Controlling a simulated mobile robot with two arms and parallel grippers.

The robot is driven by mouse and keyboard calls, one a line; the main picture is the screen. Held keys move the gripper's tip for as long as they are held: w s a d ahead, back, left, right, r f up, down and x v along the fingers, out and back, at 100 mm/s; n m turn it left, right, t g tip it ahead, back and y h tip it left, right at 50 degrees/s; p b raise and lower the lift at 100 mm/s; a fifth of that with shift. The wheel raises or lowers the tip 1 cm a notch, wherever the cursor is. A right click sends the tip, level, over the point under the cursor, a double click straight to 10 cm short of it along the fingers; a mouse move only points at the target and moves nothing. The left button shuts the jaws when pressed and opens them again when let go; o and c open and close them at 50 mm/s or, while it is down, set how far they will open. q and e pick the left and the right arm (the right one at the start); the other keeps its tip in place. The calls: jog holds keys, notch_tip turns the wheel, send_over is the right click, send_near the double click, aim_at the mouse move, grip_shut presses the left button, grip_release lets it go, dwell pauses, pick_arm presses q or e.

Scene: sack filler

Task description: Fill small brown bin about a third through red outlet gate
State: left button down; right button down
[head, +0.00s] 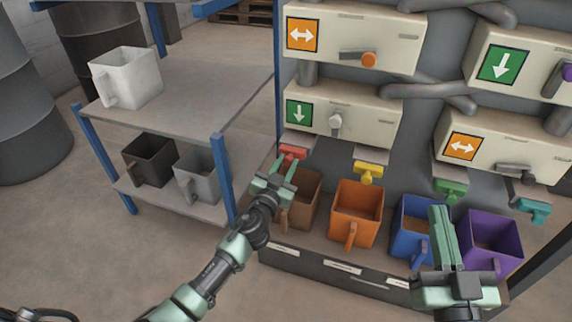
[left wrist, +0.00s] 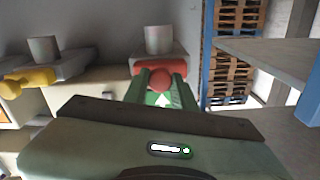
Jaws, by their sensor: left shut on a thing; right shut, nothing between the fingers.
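The small brown bin (head: 307,190) stands under the red outlet gate (head: 293,151), at the left end of the row of bins. My left gripper (head: 280,172) reaches over its left side and partly covers it. I cannot tell what is inside it. The left gripper is shut on the red gate's handle; in the left wrist view the red knob (left wrist: 160,78) shows between its two green fingers. My right gripper (head: 438,212) is shut and empty, in front of the blue and purple bins, away from the red gate.
An orange bin (head: 357,210), a blue bin (head: 408,225) and a purple bin (head: 492,240) stand to the right. Yellow (head: 368,171), green (head: 450,188) and teal (head: 532,209) gates hang above the row. A shelf (head: 190,95) at left holds a white bin (head: 125,75) and others.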

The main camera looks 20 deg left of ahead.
dwell(0.7)
pick_arm(q)
jog(key=shift+s+f, duration=0.15)
jog(key=shift+s, duration=1.15)
jog(key=c, duration=1.1)
grip_release()
jog(key=shift+c, duration=0.2)
